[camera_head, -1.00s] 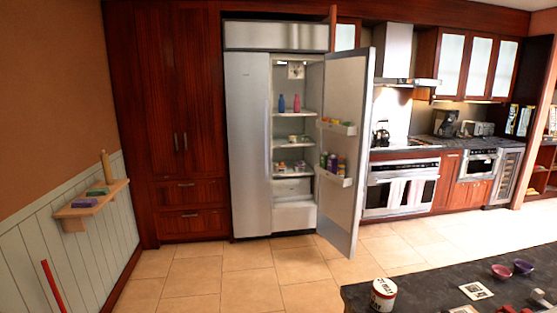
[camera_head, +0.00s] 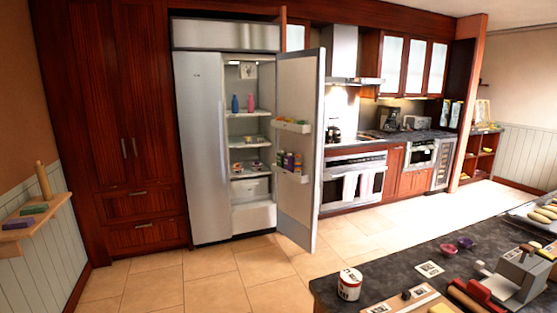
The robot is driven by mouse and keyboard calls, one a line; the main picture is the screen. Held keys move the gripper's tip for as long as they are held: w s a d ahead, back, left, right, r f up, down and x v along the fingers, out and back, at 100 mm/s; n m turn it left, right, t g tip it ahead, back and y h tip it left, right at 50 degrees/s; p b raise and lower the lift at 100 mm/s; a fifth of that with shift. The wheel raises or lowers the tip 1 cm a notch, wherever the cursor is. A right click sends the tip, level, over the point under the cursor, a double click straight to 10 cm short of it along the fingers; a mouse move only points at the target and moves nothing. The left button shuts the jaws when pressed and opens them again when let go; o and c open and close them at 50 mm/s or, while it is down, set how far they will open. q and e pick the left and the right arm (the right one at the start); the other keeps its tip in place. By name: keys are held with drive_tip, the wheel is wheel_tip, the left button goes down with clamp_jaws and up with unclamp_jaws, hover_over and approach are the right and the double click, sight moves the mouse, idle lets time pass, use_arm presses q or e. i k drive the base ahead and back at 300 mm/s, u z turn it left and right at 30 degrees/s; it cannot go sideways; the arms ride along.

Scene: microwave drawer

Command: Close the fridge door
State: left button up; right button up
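A tall steel fridge (camera_head: 200,150) stands against the back wall. Its left door is shut. Its right fridge door (camera_head: 298,205) stands wide open, swung out toward the room on hinges at the right. The door's inner side carries bins (camera_head: 291,172) with bottles and packets. Shelves inside hold a blue bottle (camera_head: 235,103), a pink bottle (camera_head: 250,102) and smaller items. Neither of my grippers is in the picture. Nothing is seen touching the door.
A dark counter (camera_head: 390,262) with a white-and-red can (camera_head: 349,284), bowls and a grey appliance juts in at the lower right. A wall shelf (camera_head: 35,221) is at the left. Tiled floor (camera_head: 220,275) before the fridge is clear. An oven (camera_head: 352,180) stands right of the door.

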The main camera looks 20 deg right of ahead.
sight(301, 79)
drive_tip(key=i, duration=3.7)
drive_tip(key=z, duration=2.65)
drive_tip(key=i, duration=4.4)
drive_tip(key=u, duration=1.4)
